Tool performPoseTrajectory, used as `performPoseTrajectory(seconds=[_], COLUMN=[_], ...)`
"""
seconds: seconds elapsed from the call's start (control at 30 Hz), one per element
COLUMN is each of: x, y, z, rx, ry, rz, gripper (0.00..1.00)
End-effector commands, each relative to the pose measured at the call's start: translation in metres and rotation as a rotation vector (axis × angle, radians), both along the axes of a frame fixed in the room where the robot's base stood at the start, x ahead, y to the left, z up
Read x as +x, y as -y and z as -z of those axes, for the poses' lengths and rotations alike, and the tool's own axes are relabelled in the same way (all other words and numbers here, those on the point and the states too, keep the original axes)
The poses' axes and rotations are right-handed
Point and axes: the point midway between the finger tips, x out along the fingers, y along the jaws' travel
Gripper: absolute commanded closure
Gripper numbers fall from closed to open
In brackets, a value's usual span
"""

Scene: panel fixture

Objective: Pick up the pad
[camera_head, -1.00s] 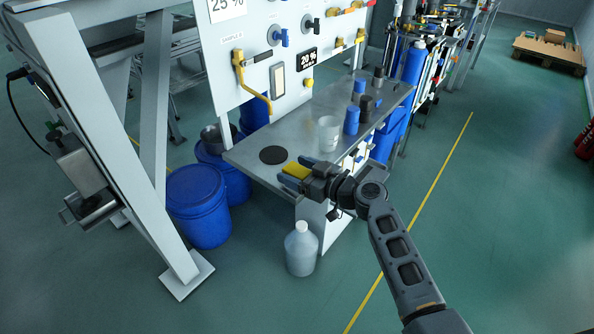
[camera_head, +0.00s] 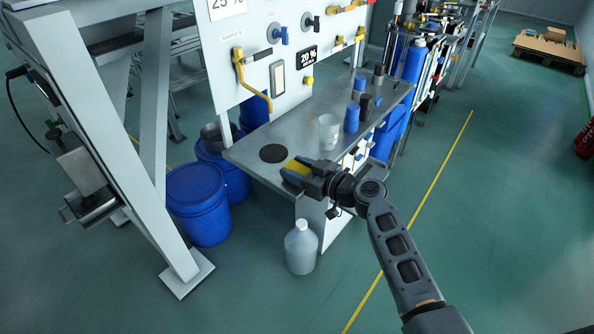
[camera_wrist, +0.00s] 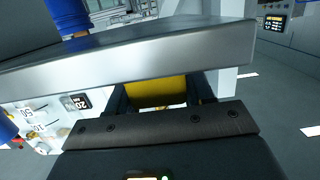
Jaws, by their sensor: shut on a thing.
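The yellow pad (camera_head: 297,167) is in my gripper (camera_head: 298,172), at the front edge of the grey worktop (camera_head: 300,133). In the wrist view the yellow pad (camera_wrist: 150,92) sits between the two dark fingers of my gripper (camera_wrist: 158,97), which is shut on it. The worktop's metal edge crosses the wrist view and hides part of the pad's surroundings. In the head view blue shows beside the pad at the gripper's tip. I cannot tell whether the pad touches the worktop.
A flat black disc (camera_head: 273,153) lies on the worktop left of my gripper. A clear beaker (camera_head: 328,132) and blue-capped bottles (camera_head: 352,118) stand to the right. The upright panel (camera_head: 280,60) is behind. A white jug (camera_head: 301,248) stands on the floor below.

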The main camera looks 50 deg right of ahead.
Motion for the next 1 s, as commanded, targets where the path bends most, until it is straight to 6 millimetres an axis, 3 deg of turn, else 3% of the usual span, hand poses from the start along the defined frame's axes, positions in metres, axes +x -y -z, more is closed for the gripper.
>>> performPoseTrajectory(seconds=[0.23,0.43,0.8,1.0], x=[0.0,0.0,-0.032,-0.043], y=[0.0,-0.001,0.075,0.098], z=[-0.01,-0.042,-0.087,-0.104], rx=[-0.002,-0.005,-0.003,-0.002], ry=[0.001,0.003,0.003,0.002], rz=[0.0,-0.002,0.004,0.002], gripper=[0.78,0.78,0.78,0.78])
